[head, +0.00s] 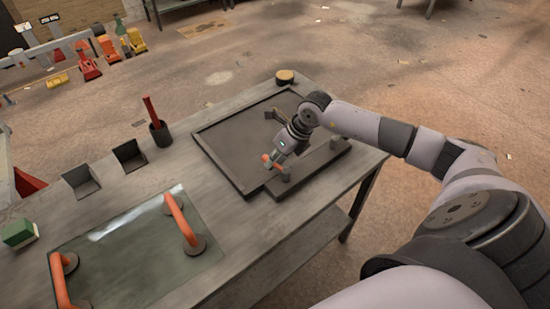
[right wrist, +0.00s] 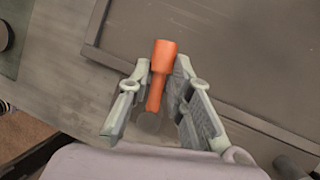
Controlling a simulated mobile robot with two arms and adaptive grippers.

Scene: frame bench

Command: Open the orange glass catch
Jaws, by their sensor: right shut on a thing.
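The orange glass catch (head: 266,159) sits at the near edge of the dark frame (head: 222,172) on the bench. My right gripper (head: 274,164) reaches it from above. In the right wrist view the catch shows as an orange lever (right wrist: 162,55) with a thick end, pointing up the picture. The fingers of my right gripper (right wrist: 161,80) stand on both sides of its narrower part and are shut on it. The catch's base is partly hidden between the fingers. My left gripper is in neither view.
A glass pane (head: 130,262) with two orange-handled lifters (head: 180,222) lies at the near left of the bench. A dark cup (head: 160,134) with a red stick, two dark brackets (head: 80,182) and a green block (head: 19,233) stand along the left edge. A round tan-topped thing (head: 285,76) stands at the far corner.

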